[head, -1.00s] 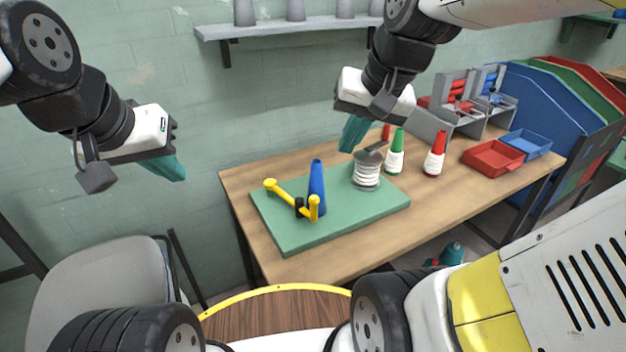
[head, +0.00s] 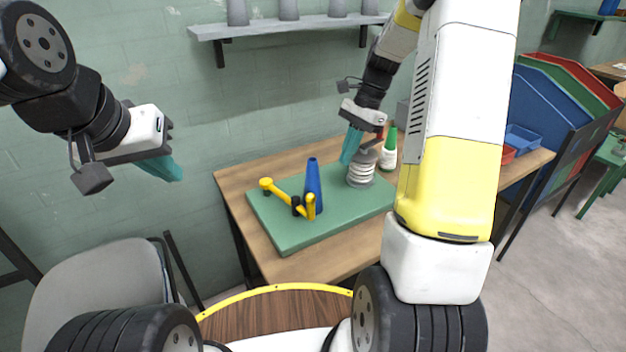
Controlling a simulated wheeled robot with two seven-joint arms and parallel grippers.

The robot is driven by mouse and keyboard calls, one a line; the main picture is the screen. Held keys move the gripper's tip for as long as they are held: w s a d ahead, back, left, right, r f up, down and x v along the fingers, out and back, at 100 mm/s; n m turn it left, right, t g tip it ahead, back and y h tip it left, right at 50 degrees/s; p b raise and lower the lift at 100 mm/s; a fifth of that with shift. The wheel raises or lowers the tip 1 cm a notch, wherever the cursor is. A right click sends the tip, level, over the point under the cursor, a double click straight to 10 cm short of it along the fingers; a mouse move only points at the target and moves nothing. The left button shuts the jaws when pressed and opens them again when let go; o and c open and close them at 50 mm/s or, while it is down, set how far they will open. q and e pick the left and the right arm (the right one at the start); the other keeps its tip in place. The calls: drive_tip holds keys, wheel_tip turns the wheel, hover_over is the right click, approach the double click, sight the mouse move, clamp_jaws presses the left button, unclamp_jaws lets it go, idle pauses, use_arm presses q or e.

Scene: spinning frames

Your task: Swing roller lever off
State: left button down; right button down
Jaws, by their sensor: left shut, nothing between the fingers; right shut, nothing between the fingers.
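The yellow lever (head: 287,196) lies low on the green board (head: 280,238), with one round end at the back left and a short upright arm at the front right. It pivots on a small black hub beside the blue cone (head: 313,187), which stands upright. A grey spool wound with white (head: 361,172) stands at the board's back right. My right gripper (head: 347,160) is shut and empty, pointing down just left of the spool's top; I cannot tell if it touches. My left gripper (head: 172,175) is shut and empty in the air, left of the table.
The wooden table (head: 232,180) holds the board. A green-topped bobbin (head: 389,150) stands right of the spool. A grey chair (head: 105,295) stands at the lower left. A shelf (head: 290,26) hangs on the wall.

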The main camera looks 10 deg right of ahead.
drive_tip(key=shift+w+d+f, duration=0.15)
drive_tip(key=shift+w+f, duration=0.05)
drive_tip(key=shift+f, duration=0.25)
drive_tip(key=s+a+f, duration=0.3)
drive_tip(key=a+f, duration=0.4)
drive_tip(key=f, duration=0.2)
drive_tip(key=shift+s+a+f, duration=0.1)
drive_tip(key=shift+a, duration=0.05)
idle(0.4)
